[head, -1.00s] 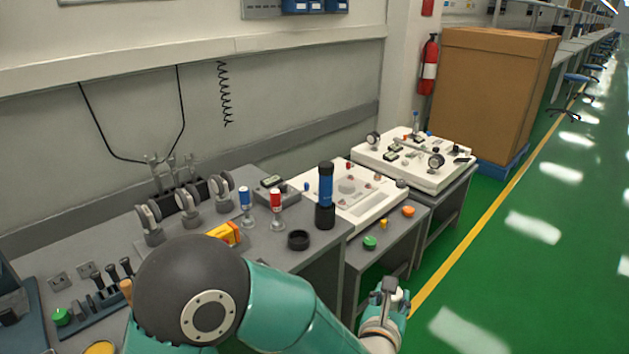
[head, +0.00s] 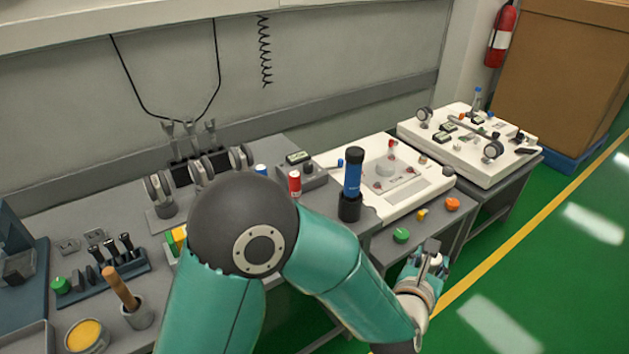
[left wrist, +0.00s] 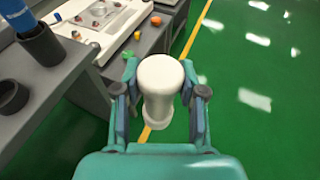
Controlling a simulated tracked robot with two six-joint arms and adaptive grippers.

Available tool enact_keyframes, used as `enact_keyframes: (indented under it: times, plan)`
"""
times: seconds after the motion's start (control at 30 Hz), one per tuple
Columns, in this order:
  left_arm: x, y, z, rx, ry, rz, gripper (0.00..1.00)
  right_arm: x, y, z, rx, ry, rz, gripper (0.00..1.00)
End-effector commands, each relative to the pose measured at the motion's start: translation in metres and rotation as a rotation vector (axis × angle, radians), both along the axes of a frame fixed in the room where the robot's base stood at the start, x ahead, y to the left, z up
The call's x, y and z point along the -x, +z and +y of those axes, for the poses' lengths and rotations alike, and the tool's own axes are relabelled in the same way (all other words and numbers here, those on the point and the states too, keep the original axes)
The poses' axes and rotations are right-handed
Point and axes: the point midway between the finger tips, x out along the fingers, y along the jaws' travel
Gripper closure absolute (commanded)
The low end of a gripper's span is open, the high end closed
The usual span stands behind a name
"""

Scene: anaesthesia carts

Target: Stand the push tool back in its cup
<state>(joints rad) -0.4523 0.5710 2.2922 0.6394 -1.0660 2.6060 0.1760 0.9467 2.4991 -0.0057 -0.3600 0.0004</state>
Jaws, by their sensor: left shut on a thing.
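My left gripper (head: 432,258) is shut on a pale, rounded piece that I take for the push tool (head: 436,260). In the left wrist view the push tool (left wrist: 160,82) looks white, with a rounded end and a wider rim, and sits between both fingers (left wrist: 160,98). The gripper holds it over the green floor, in front of the benches and clear of them. A low, dark, open-topped cup (left wrist: 12,98) stands on the grey bench at the left edge of the left wrist view, apart from the gripper. In the head view my arm hides it. My right gripper is out of view.
A blue-and-black cylinder (head: 353,173) stands upright in a dark holder (head: 349,208) near the bench edge. Green (head: 401,236) and orange (head: 452,204) knobs sit on the neighbouring bench. A wooden handle (head: 122,287) leans in a grey cup (head: 138,315). The floor beside the benches is clear.

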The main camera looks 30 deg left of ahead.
Motion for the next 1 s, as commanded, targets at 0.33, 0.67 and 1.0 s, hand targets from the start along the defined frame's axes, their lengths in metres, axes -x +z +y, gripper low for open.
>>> enact_keyframes:
  times: [0.33,0.67,1.0]
  plan:
    - [-0.022,0.008,0.035,0.005,0.117,-0.006,1.0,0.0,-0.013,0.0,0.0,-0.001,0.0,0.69]
    - [-0.047,0.033,0.191,0.006,0.557,-0.005,1.0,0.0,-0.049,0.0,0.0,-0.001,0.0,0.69]
    - [-0.032,0.047,0.282,0.0,0.805,0.0,1.0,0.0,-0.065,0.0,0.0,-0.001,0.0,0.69]
